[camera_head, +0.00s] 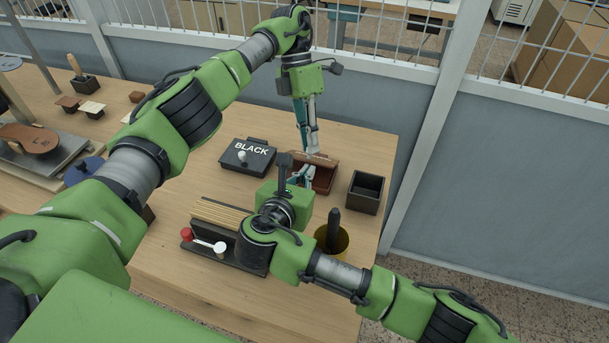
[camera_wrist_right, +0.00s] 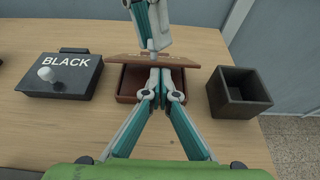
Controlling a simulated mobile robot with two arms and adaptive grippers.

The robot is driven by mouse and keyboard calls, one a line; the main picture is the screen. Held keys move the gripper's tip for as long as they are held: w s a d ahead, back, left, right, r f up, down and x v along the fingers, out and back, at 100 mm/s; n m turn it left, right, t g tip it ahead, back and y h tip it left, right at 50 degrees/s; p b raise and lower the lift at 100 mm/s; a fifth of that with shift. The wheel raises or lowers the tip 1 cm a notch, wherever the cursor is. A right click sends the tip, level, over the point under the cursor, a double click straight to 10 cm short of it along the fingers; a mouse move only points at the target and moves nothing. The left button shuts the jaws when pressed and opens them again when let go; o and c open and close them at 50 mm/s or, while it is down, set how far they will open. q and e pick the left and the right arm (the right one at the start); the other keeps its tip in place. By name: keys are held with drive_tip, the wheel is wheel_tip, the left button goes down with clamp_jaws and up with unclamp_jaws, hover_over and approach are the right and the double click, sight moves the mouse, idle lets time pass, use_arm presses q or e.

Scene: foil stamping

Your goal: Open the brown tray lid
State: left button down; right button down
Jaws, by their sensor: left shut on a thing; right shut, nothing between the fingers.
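The brown tray (camera_head: 324,183) stands on the wooden table, partly hidden by my right gripper. It also shows in the right wrist view (camera_wrist_right: 130,84). Its brown lid (camera_wrist_right: 180,61) is off the tray's front edge and looks tilted up, with the inside of the tray visible below it. My left gripper (camera_head: 314,153) comes down from above and is shut on the lid, near its middle; the exact grip point is hard to see. My right gripper (camera_wrist_right: 160,92) is shut and empty, its fingertips over the front of the tray, close below the lid.
A black box marked BLACK (camera_head: 246,156) stands left of the tray, and an open dark box (camera_head: 366,191) stands to its right. A yellow cup (camera_head: 331,240) and a dark holder with wooden strips (camera_head: 214,215) are nearer. A wall and fence stand behind.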

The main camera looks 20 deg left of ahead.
use_arm(q)
drive_tip(key=shift+s+f, duration=0.1)
use_arm(e)
drive_tip(key=shift+w+r, duration=0.3)
drive_tip(key=shift+r, duration=0.2)
drive_tip(key=shift+w+r, duration=0.25)
drive_tip(key=shift+r, duration=0.2)
use_arm(q)
drive_tip(key=c, duration=2)
unclamp_jaws()
use_arm(e)
drive_tip(key=shift+f, duration=0.1)
